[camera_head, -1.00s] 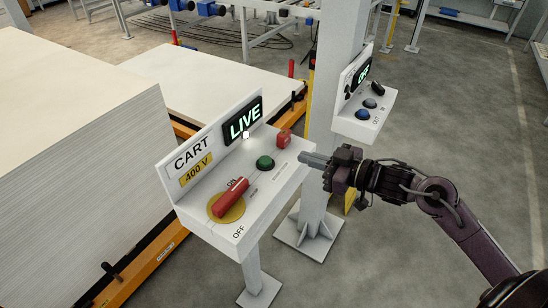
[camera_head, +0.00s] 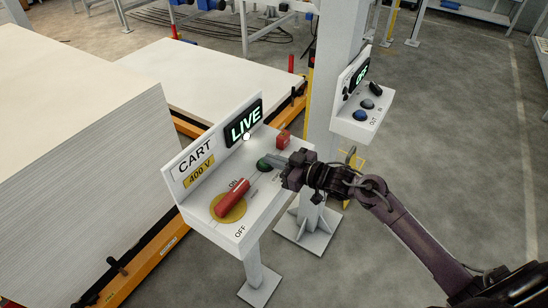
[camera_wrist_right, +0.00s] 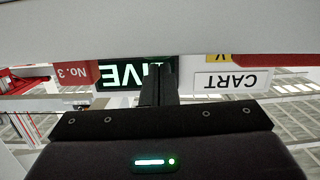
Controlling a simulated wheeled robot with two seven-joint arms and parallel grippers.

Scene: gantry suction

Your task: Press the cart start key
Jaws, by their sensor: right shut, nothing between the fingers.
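The cart panel (camera_head: 207,237) is a white box on a post, with a sign reading CART 400 V and a lit display (camera_head: 243,121) reading LIVE. A dark green round key (camera_head: 265,165) sits on its sloped top. A red handle (camera_head: 232,197) on a yellow disc points toward ON. My right gripper (camera_head: 272,161) is shut and empty, with its fingertips at the green key; I cannot tell whether they touch it. In the right wrist view the shut fingers (camera_wrist_right: 158,86) stand before the upside-down LIVE display. My left gripper is not in view.
A red block (camera_head: 283,139) stands on the panel beyond the key. A second panel (camera_head: 352,126) with blue and black knobs is mounted on a white column (camera_head: 337,60). A stack of white sheets (camera_head: 80,150) stands at left. Floor at right is clear.

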